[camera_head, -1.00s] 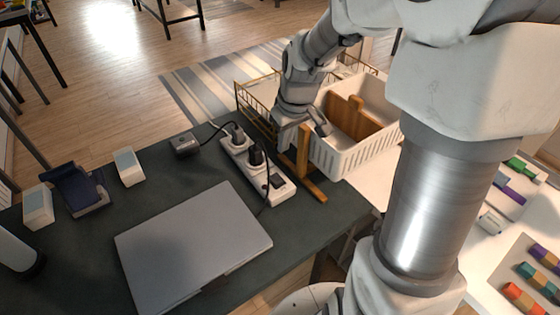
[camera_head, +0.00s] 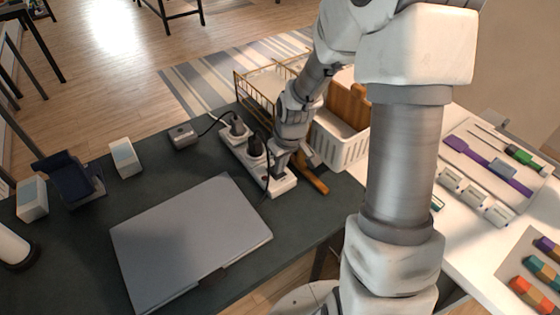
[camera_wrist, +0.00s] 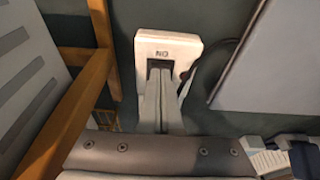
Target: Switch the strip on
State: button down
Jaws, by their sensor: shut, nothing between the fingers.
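My gripper (camera_head: 277,174) is shut and empty, pointing down at the strip's near end, where the switch was visible earlier. In the wrist view the strip's end (camera_wrist: 168,42) carries a small printed label. My gripper's fingertips (camera_wrist: 160,72) cover the dark switch recess just below that label. Most of the switch is hidden, so I cannot tell its position or whether the fingertips touch it.
A closed grey laptop (camera_head: 190,240) lies left of the strip. A wooden stand (camera_head: 313,177) is close on the right, with a white basket (camera_head: 343,147) beyond it. A black cord (camera_head: 268,180) runs beside the gripper. A grey adapter (camera_head: 183,136) sits behind.

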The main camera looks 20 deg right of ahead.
jog(key=shift+s+f+b, duration=0.2)
jog(key=shift+f+b, duration=0.15)
jog(key=shift+f, duration=0.15)
jog(key=shift+r, duration=0.2)
jog(key=shift+w, duration=0.1)
jog(key=shift+w+a+r+p, duration=0.2)
jog(key=shift+w+r+p, duration=0.15)
jog(key=shift+w, duration=0.3)
